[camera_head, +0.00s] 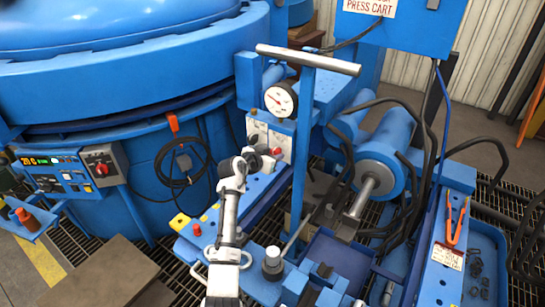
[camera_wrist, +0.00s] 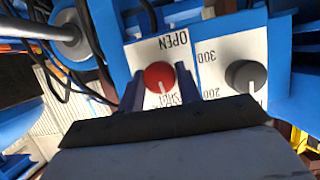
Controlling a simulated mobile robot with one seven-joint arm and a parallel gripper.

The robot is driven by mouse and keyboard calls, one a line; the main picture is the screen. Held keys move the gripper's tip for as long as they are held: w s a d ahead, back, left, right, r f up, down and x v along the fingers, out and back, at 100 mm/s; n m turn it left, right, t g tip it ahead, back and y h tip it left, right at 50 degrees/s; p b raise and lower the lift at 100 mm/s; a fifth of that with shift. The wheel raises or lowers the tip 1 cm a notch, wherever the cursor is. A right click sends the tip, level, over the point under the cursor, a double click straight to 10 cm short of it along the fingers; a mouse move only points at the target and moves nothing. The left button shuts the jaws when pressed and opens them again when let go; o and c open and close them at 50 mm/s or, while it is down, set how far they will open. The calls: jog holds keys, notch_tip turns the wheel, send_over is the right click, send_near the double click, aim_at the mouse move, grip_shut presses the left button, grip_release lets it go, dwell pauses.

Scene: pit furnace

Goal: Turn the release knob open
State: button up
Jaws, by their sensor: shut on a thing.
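The red release knob (camera_wrist: 159,76) sits on a white plate in the wrist view. OPEN is printed above it and partly hidden lettering, apparently SHUT, below; its white pointer line points down toward that lower lettering. The two fingers of my gripper (camera_wrist: 160,88) stand either side of the knob and are shut on it. In the head view my gripper (camera_head: 264,160) reaches the small panel below the gauge, and a bit of the red knob (camera_head: 277,151) shows beside it.
A black dial (camera_wrist: 246,75) marked 200 and 300 is just right of the knob in the wrist view. A pressure gauge (camera_head: 280,99) stands above the panel. The T-handled blue post (camera_head: 303,150) rises close to the right of my gripper. A blue cylinder (camera_head: 383,160) lies farther right.

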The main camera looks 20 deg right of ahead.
jog(key=shift+w+a+f+n+g+h+b, duration=0.1)
jog(key=shift+n+g+h+b, duration=0.7)
jog(key=shift+n, duration=1.1)
jog(key=shift+w+f+n+g+h+b, duration=0.1)
jog(key=shift+n+g+h+b, duration=0.25)
jog(key=shift+n+h+b, duration=1.2)
jog(key=shift+a+n+g+h+b, duration=0.1)
jog(key=shift+n+g+h+b, duration=0.5)
jog(key=shift+n, duration=1.65)
jog(key=o, duration=1)
jog(key=shift+a, duration=0.1)
jog(key=b+v, duration=0.2)
jog(key=v, duration=1.1)
jog(key=shift+a, duration=0.3)
jog(key=shift+s, duration=0.15)
